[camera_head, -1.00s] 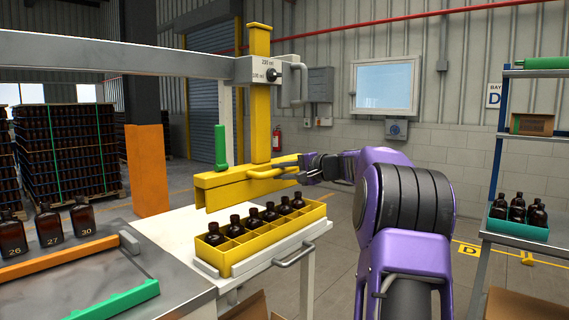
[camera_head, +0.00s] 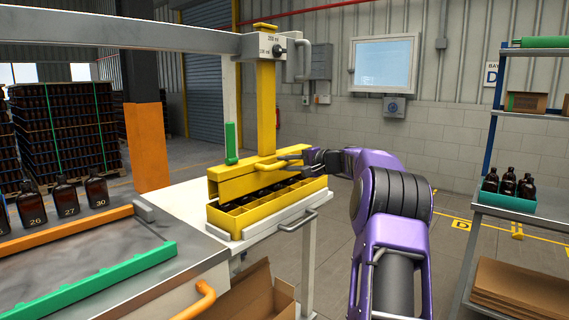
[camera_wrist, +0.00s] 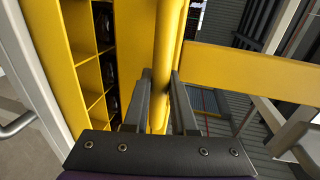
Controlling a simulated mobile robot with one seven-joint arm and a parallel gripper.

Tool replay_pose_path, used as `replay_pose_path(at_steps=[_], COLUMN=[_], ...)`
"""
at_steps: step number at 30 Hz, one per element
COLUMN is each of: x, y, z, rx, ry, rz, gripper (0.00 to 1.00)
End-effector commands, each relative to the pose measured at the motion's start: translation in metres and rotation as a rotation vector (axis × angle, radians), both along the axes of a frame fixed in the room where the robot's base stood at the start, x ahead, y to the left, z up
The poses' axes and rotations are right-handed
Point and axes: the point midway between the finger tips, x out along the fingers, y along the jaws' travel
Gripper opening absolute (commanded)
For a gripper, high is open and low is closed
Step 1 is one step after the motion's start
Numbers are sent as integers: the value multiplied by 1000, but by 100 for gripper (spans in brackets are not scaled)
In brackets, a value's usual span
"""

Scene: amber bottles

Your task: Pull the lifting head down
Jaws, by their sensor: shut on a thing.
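The yellow lifting head (camera_head: 228,181) hangs on a yellow column (camera_head: 265,105). It is low over the yellow divided crate (camera_head: 262,211), covering the tops of the amber bottles in it. Whether it touches the bottles I cannot tell. My gripper (camera_head: 306,160) is at the right end of the head's yellow handle (camera_head: 284,163). In the wrist view, my gripper's fingers (camera_wrist: 161,82) stand on both sides of the yellow handle bar (camera_wrist: 167,45) and are shut on it. The crate's compartments (camera_wrist: 87,72) with dark bottles show at left there.
The crate stands on a white table (camera_head: 190,198). A bench with orange and green rails (camera_head: 110,280) is at left, with numbered bottles (camera_head: 65,196) behind it. A shelf (camera_head: 520,210) with a teal bottle tray is at right. An open cardboard box (camera_head: 255,290) is on the floor.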

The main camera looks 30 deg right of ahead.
Motion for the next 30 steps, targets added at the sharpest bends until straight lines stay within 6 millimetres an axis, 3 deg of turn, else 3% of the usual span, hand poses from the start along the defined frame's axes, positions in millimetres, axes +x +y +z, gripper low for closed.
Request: replay_pose_path(at_steps=[1, 7, 8, 12, 23, 30], x=[-1, -1, -1, -1, -6, -46], y=[-1, -1, -1, -1, -3, -19], z=[-10, -11, -11, -10, -4, 6], rx=[1, 2, 2, 1, 2, 1], ry=[14, 17, 17, 14, 7, 7], rz=[1, 0, 0, 1, -1, -5], gripper=[0, 0, 28, 53, 55, 55])
